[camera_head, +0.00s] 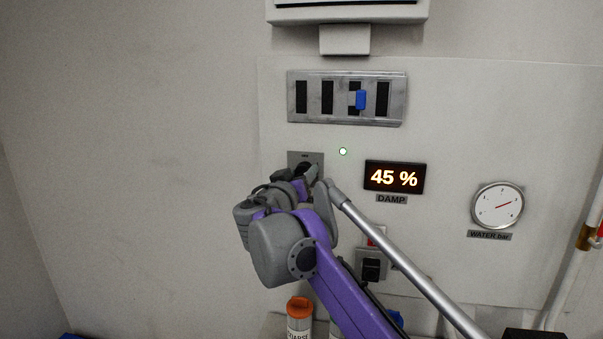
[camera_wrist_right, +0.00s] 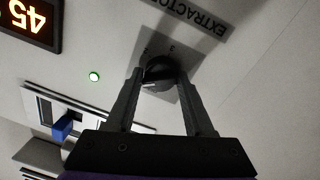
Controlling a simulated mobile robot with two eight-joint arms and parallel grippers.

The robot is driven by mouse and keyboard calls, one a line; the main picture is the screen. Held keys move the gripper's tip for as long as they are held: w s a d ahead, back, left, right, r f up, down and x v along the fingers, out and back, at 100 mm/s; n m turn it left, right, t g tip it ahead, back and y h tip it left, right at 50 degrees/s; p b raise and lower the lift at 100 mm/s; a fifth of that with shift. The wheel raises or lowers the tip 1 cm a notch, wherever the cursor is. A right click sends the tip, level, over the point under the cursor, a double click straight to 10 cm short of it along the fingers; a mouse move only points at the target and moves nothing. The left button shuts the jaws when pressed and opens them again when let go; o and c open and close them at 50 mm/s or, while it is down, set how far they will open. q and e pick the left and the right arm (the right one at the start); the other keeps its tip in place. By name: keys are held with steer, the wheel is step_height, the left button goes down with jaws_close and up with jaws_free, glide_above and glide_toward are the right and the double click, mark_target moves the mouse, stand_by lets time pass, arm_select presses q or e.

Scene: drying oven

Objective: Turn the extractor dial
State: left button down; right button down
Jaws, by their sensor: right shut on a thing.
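The extractor dial (camera_wrist_right: 159,70) is a dark round knob on a square grey plate on the wall panel. In the right wrist view the two fingers of my right gripper (camera_wrist_right: 160,82) are shut on the dial, one on each side. The word EXTRACTOR shows on a label (camera_wrist_right: 196,14) beside the plate. In the head view the dial's plate (camera_head: 297,156) shows above my right gripper (camera_head: 308,176), and the dial itself is mostly hidden behind the gripper. My left gripper is not in view.
A green light (camera_head: 343,152) glows near the dial. A display (camera_head: 394,177) reads 45 % above a DAMP label. A slotted plate with a blue slider (camera_head: 361,99) is above. A water gauge (camera_head: 498,205) is at right. An orange-capped container (camera_head: 299,308) stands below.

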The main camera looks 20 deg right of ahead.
steer(key=n+p, duration=0.2)
steer(key=shift+r+n, duration=0.1)
steer(key=shift+n, duration=0.3)
steer(key=n+p, duration=0.2)
steer(key=n, duration=0.1)
arm_select(q)
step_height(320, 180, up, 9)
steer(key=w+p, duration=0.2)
steer(key=p, duration=0.1)
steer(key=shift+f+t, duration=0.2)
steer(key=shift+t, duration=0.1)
arm_select(e)
steer(key=shift+f+n+t, duration=0.15)
steer(key=shift+n+t, duration=0.05)
steer(key=shift+n, duration=1.2)
steer(key=shift+f+n+t, duration=0.1)
steer(key=shift+n+t, duration=0.1)
steer(key=shift+n, duration=1.2)
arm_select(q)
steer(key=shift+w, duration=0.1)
arm_select(e)
steer(key=shift+f, duration=0.1)
steer(key=shift+c, duration=1.6)
jaws_free()
steer(key=shift+a, duration=0.1)
